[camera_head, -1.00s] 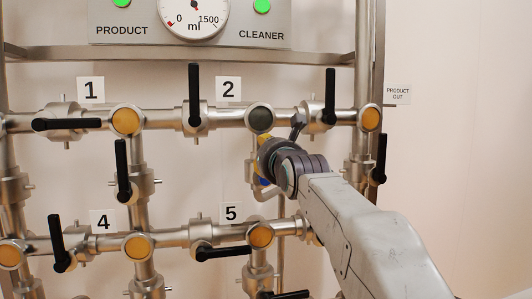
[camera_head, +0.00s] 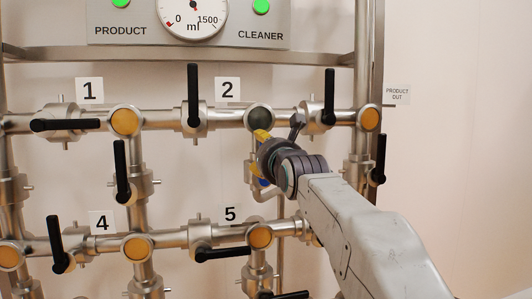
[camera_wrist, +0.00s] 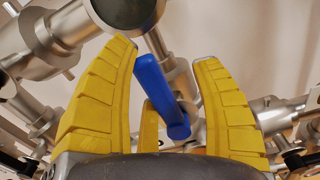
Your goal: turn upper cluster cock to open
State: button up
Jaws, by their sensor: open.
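The blue lever handle (camera_wrist: 162,92), which appears to be the cluster cock's, shows in the wrist view as a rounded bar with its near end low. Only a small piece of blue (camera_head: 264,183) shows in the head view, beside and below my wrist; the rest is hidden. My gripper (camera_wrist: 166,62) is open, with its yellow fingers spread on both sides of the handle. A third finger shows behind the handle. I cannot tell whether any finger touches it. In the head view my gripper (camera_head: 256,158) is below the dark round pipe cap (camera_head: 260,119).
Steel pipes with several black-handled valves surround my gripper, including an upright one (camera_head: 194,96) near label 2 and a level one (camera_head: 224,253) below label 5. Bare wall lies farther right.

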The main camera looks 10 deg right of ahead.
jog(key=shift+s, duration=0.1)
jog(key=s, duration=1.1)
jog(key=shift+s, duration=0.4)
jog(key=s+f+m+g+p, duration=0.7)
jog(key=s+f+m+p, duration=0.2)
jog(key=s+m, duration=0.5)
jog(key=s+f+m+g+p, duration=0.7)
jog(key=s+f+m+p, duration=0.3)
jog(key=m, duration=1)
jog(key=s+f, duration=0.1)
jog(key=s, duration=0.3)
jog(key=shift+d+f+g, duration=0.2)
jog(key=shift+d+g, duration=0.05)
jog(key=shift+g, duration=0.05)
